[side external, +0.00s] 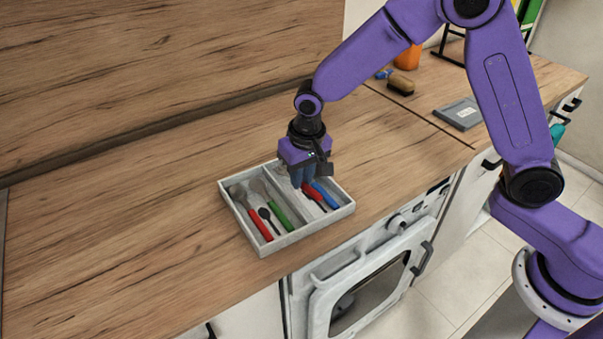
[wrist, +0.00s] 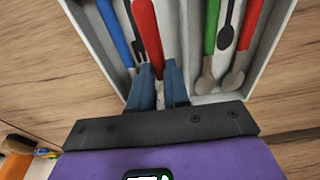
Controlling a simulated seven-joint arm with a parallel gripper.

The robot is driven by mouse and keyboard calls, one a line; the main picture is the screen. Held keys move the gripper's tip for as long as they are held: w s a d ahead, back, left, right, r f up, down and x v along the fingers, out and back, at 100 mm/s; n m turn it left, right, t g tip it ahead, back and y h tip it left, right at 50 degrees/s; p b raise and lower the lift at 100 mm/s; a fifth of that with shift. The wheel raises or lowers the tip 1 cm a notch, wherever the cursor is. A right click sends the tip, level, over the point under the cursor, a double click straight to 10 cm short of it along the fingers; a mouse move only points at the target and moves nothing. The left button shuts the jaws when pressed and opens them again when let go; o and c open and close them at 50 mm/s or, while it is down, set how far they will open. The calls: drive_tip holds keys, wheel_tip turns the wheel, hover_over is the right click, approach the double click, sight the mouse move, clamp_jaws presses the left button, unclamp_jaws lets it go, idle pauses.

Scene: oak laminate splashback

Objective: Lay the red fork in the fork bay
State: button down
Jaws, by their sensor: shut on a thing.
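The red fork's handle (wrist: 146,25) runs between my gripper's (wrist: 160,70) blue fingers in the wrist view; its head end is hidden by the fingers. My gripper (side external: 302,183) is shut on it, low over the right bay of the grey cutlery tray (side external: 263,246). The red handle (side external: 312,191) sticks out from the fingers in the side view. That bay, the fork bay, also holds a blue-handled piece (wrist: 116,33) and a small black fork (wrist: 138,38). I cannot tell whether the red fork touches the bay floor.
Across the divider, the other bay holds a red spoon (side external: 260,225), a black spoon (side external: 271,221) and a green spoon (side external: 279,213). Bare wooden counter (side external: 130,230) lies left of the tray. A grey flat object (side external: 460,113) and a brush (side external: 400,83) lie farther right.

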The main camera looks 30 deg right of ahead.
drive_tip(key=shift+f, duration=0.65)
idle(0.4)
drive_tip(key=c, duration=1)
unclamp_jaws()
drive_tip(key=shift+r, duration=0.1)
drive_tip(key=s+r, duration=0.1)
drive_tip(key=r, duration=1)
drive_tip(key=s+r, duration=0.1)
drive_tip(key=r, duration=0.5)
drive_tip(key=shift+s+a, duration=0.1)
drive_tip(key=shift+s, duration=0.25)
drive_tip(key=s+d+f+n, duration=0.2)
drive_tip(key=s+d+n, duration=0.2)
drive_tip(key=s, duration=0.5)
drive_tip(key=s+d+f+n+g, duration=0.1)
drive_tip(key=s+d+n, duration=0.3)
drive_tip(key=s, duration=0.5)
drive_tip(key=s+d+f+n, duration=0.3)
drive_tip(key=s+d+n, duration=0.2)
drive_tip(key=s+d, duration=0.3)
drive_tip(key=shift+s+d+f+g+y, duration=0.1)
drive_tip(key=shift+s+f+g+y, duration=0.2)
drive_tip(key=shift+s, duration=0.35)
